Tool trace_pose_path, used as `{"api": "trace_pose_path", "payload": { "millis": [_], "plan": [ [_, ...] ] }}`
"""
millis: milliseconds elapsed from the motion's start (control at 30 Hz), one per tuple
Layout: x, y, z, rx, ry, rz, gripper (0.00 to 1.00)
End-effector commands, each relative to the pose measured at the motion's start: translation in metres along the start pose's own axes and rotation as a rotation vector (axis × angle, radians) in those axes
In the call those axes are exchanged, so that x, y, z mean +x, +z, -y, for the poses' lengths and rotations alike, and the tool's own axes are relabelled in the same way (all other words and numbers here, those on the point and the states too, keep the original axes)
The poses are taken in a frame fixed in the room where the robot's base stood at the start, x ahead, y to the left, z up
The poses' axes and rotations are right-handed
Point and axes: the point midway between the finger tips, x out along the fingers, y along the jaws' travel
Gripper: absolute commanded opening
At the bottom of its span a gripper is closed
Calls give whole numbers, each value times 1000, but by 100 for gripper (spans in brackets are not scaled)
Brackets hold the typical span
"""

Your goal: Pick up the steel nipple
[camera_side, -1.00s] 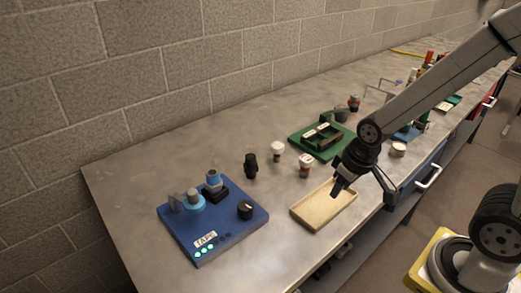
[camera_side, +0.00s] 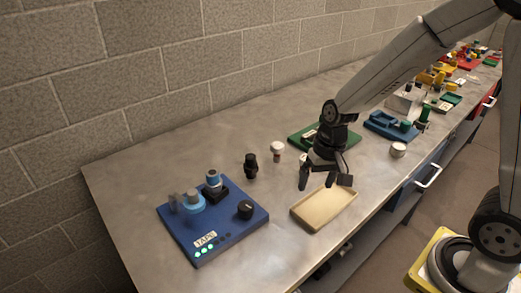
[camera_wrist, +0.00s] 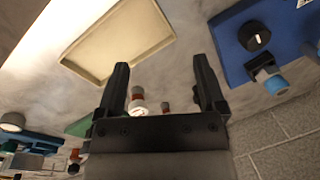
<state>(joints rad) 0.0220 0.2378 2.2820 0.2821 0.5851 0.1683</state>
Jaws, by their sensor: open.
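No part is plainly marked as the steel nipple, and I cannot tell which one it is. A small white-topped fitting with a brown lower part (camera_side: 277,149) stands upright on the bench, left of my gripper (camera_side: 324,182). A white-ended fitting with a red band (camera_wrist: 138,107) shows between the finger bases in the wrist view; in the side view my gripper mostly hides it. A black fitting (camera_side: 251,165) stands further left. My gripper (camera_wrist: 160,64) is open and empty, above the bench near the tray's back edge.
A shallow beige tray (camera_side: 325,222) lies at the bench's front edge. A blue TAPE station (camera_side: 232,240) with a black knob is at left. A green fixture (camera_side: 299,139) stands behind my gripper. A round pale part (camera_side: 398,149) is at right. Bare bench lies behind the fittings.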

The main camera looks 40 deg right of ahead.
Motion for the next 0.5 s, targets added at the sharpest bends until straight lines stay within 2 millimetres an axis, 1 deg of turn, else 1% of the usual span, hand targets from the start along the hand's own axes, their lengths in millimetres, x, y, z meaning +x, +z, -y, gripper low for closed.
{"api": "trace_pose_path", "payload": {
  "millis": [33,200,500],
  "plan": [
    [4,-8,7,63,-19,36,89],
    [15,-30,34,281,-97,162,89],
    [33,-70,86,619,-249,412,89]
  ]
}}
